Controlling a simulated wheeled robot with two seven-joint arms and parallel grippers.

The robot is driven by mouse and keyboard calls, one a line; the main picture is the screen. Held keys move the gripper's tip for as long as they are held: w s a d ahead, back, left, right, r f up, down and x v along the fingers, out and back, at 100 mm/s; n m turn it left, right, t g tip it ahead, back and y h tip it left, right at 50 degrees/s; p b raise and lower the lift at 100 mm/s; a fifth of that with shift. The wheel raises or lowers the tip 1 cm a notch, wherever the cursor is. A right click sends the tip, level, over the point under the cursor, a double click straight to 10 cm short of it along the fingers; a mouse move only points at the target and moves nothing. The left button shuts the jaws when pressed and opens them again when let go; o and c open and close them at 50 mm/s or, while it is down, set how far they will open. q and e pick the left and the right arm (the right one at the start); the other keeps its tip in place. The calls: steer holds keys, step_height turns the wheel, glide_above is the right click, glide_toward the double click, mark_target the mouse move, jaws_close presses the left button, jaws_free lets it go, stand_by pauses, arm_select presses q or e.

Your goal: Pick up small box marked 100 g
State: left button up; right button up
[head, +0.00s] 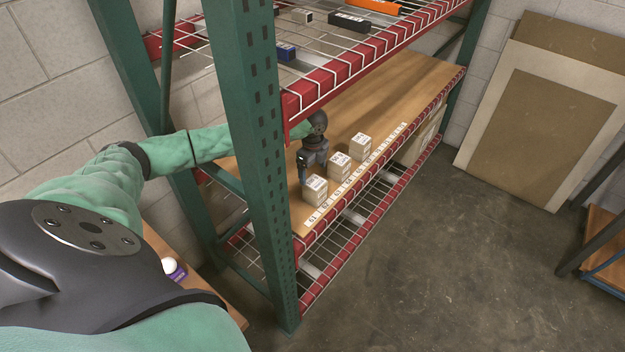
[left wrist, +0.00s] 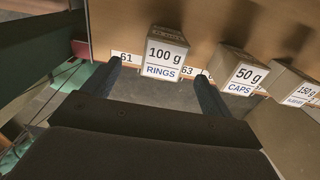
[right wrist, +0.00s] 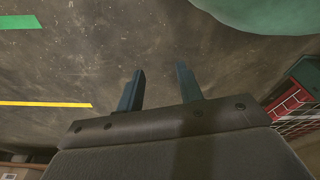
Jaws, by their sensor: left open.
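The small box marked 100 g RINGS (left wrist: 163,55) stands on the wooden shelf board in the left wrist view. It is the nearest of three boxes in the head view (head: 315,190). My left gripper (head: 306,178) is open at this box in the head view. In the left wrist view the left gripper's fingertips (left wrist: 158,70) lie on either side of the box's lower part, with visible gaps. I cannot tell how deep they reach along it. My right gripper (right wrist: 160,78) is open and empty, above bare floor in the right wrist view.
Boxes marked 50 g CAPS (left wrist: 240,72) and 150 g (left wrist: 295,85) stand to the right. A numbered strip (head: 355,180) runs along the shelf edge. A green upright post (head: 258,150) stands close to my left arm. A wire shelf (head: 345,55) hangs above.

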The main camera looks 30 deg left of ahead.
mark_target(315, 182)
arm_select(q)
steer(key=shift+w+a, duration=0.25)
steer(key=shift+w, duration=0.05)
steer(key=shift+f, duration=0.15)
steer(key=shift+s+d+f+p, duration=0.1)
steer(key=shift+d+f+p, duration=0.1)
steer(key=shift+f+p, duration=0.6)
steer(key=shift+f, duration=0.15)
steer(key=f+p, duration=0.1)
steer(key=f, duration=0.1)
steer(key=f+p, duration=0.1)
steer(key=f, duration=0.1)
steer(key=shift+d+p, duration=0.35)
steer(key=shift+a+f, duration=0.1)
steer(key=shift+f, duration=0.45)
steer(key=c, duration=1.1)
arm_select(e)
steer(key=s+d+f, duration=0.2)
steer(key=s+f, duration=0.1)
steer(key=s, duration=0.5)
steer(key=shift+s+f, duration=0.15)
